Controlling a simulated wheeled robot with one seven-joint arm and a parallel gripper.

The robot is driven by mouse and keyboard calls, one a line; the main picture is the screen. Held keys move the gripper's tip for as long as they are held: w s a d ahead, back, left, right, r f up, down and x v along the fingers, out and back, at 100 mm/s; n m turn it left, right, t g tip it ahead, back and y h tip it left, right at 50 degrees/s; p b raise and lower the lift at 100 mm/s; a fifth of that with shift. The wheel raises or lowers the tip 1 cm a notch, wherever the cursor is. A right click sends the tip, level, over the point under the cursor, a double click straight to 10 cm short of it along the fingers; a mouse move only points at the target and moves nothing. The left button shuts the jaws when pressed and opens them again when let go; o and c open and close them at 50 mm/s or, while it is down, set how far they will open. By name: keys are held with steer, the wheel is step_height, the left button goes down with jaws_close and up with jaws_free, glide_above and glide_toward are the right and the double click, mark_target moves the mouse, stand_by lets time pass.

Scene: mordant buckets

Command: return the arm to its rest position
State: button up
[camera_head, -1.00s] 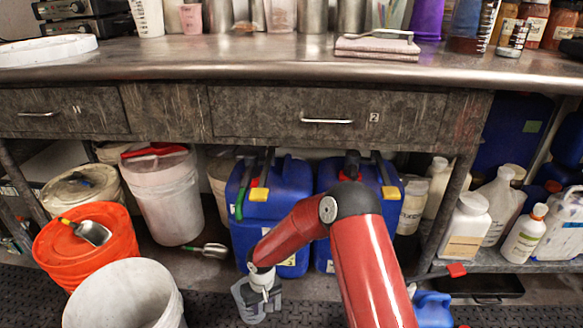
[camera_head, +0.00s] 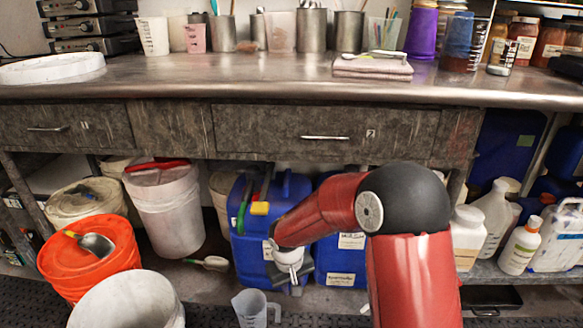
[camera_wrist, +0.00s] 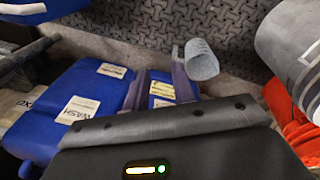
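My gripper (camera_head: 291,276) hangs low in front of the blue jugs under the bench, at the end of my red arm. In the wrist view its two dark fingers (camera_wrist: 162,88) stand apart, with a labelled blue surface showing between them and nothing held. A translucent grey pitcher (camera_head: 252,309) stands on the floor below and left of the gripper, apart from it. The pitcher also shows in the wrist view (camera_wrist: 201,60), beyond the fingers.
Blue jugs (camera_head: 258,216) stand close behind the gripper. An orange bucket (camera_head: 90,268) and an open white bucket (camera_head: 128,300) are at left, with a scoop (camera_head: 213,263) on the floor. The metal bench (camera_head: 250,89) overhangs the jugs. White bottles (camera_head: 521,246) line the right shelf.

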steer(key=s+d+r+m+t+p, duration=0.1)
steer(key=s+d+r, duration=0.4)
steer(key=r, duration=0.5)
steer(key=s+d+r+m+t+p, duration=0.15)
steer(key=s+d+r, duration=0.3)
steer(key=r, duration=0.55)
steer(key=s+d+r+m+t, duration=0.1)
steer(key=s+d+r, duration=0.1)
steer(key=s, duration=0.5)
steer(key=s+d+r+m+p, duration=0.1)
steer(key=s+d+r, duration=0.2)
steer(key=s+r, duration=0.2)
steer(key=shift+s+d+r+t+y, duration=0.3)
steer(key=shift+s+d+t+y, duration=0.1)
steer(key=shift+s, duration=0.85)
